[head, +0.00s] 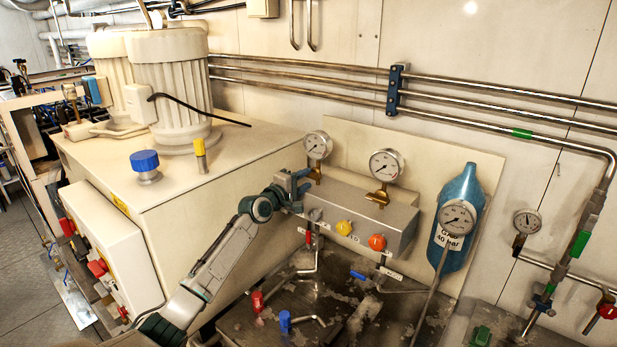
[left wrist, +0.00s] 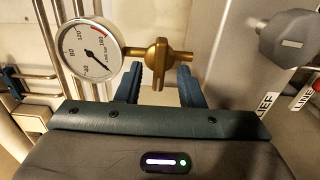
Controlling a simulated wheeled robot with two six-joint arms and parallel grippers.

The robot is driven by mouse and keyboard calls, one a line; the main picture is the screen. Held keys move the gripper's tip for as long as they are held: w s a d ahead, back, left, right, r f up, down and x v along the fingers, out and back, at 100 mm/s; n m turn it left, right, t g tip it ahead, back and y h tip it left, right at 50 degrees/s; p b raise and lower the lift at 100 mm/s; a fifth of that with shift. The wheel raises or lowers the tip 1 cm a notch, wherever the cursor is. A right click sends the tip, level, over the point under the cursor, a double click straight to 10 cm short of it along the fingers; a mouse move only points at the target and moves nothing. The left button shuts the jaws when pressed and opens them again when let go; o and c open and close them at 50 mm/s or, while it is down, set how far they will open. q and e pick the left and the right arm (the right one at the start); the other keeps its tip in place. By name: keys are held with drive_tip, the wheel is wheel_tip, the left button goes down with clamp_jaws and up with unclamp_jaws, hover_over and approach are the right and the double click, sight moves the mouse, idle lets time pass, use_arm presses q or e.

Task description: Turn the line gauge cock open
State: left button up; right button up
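A round white-faced gauge (head: 317,145) stands at the left end of the grey manifold block, with a brass cock (head: 314,174) below it. In the left wrist view the gauge (left wrist: 90,52) is at upper left and the brass cock (left wrist: 158,58) has a flat handle with a stub to the right. My left gripper (head: 300,184) is beside this cock. In the left wrist view its two blue fingers (left wrist: 158,85) are apart, one on each side of the handle's lower end, with gaps visible. My right gripper is not in view.
A second gauge (head: 386,164) with a brass cock stands to the right on the manifold block (head: 395,222). Grey, yellow and orange knobs (head: 376,242) line its front. A grey knob (left wrist: 288,38) is close at right in the left wrist view. A blue bottle (head: 459,205) stands farther right.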

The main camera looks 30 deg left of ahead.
use_arm(q)
drive_tip(key=shift+w+d, duration=0.1)
drive_tip(key=shift+w, duration=1.1)
drive_tip(key=shift+c, duration=0.4)
clamp_jaws()
